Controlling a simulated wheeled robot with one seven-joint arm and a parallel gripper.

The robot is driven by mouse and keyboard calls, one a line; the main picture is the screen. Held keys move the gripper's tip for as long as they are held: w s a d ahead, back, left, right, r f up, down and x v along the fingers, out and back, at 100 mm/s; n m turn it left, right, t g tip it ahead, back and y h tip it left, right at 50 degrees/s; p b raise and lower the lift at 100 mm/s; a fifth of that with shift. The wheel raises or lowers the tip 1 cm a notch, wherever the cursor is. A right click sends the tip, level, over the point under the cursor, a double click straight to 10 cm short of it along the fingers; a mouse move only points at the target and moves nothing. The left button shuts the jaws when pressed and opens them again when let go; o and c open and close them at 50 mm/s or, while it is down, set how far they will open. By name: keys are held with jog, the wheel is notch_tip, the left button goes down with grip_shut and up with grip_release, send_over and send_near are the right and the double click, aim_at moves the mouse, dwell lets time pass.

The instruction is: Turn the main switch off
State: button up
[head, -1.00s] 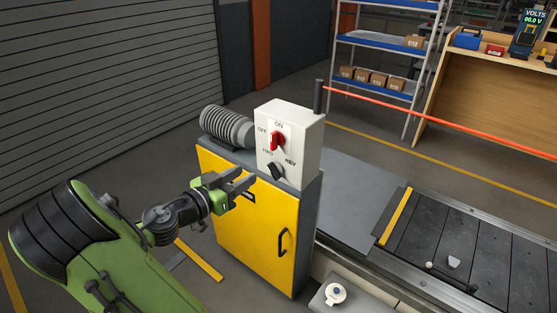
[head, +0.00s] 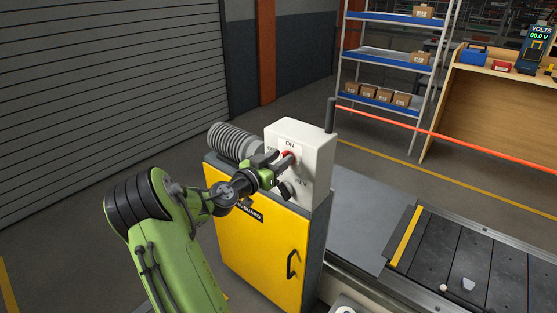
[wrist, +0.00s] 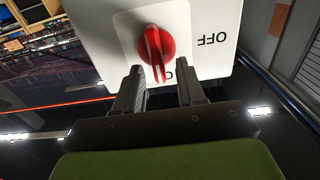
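The main switch is a red rotary knob (wrist: 155,45) on the front of a white control box (head: 312,150). In the wrist view, which shows the box upside down, its handle points down toward the partly covered ON label, and the OFF label is to the right. In the head view the red knob (head: 289,154) is partly hidden behind my gripper (head: 281,161). My gripper also shows in the wrist view (wrist: 160,80), open and empty, fingers apart close to the box.
A black FWD/REV selector (head: 287,189) sits just below the red knob. A yellow cabinet (head: 262,245) carries the box, with a ribbed grey cylinder (head: 235,142) behind. A dark post (head: 331,115) and red rope (head: 450,146) are right, above the conveyor (head: 470,265).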

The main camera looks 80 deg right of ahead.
grip_shut()
dwell(0.4)
jog(key=shift+w+d+f+n+p, duration=0.1)
jog(key=shift+w+f+n+p, duration=0.2)
jog(key=shift+n+p, duration=1.8)
jog(key=shift+w+d+f+n+p, duration=0.15)
jog(key=shift+w+f+n+p, duration=0.15)
jog(key=shift+n, duration=3.6)
jog(key=shift+w+d+f+n+p, duration=0.1)
jog(key=shift+w+f+n+p, duration=0.2)
jog(key=shift+n+p, duration=1.8)
jog(key=shift+n+b, duration=0.9)
jog(key=shift+n, duration=0.1)
jog(key=shift+f, duration=0.1)
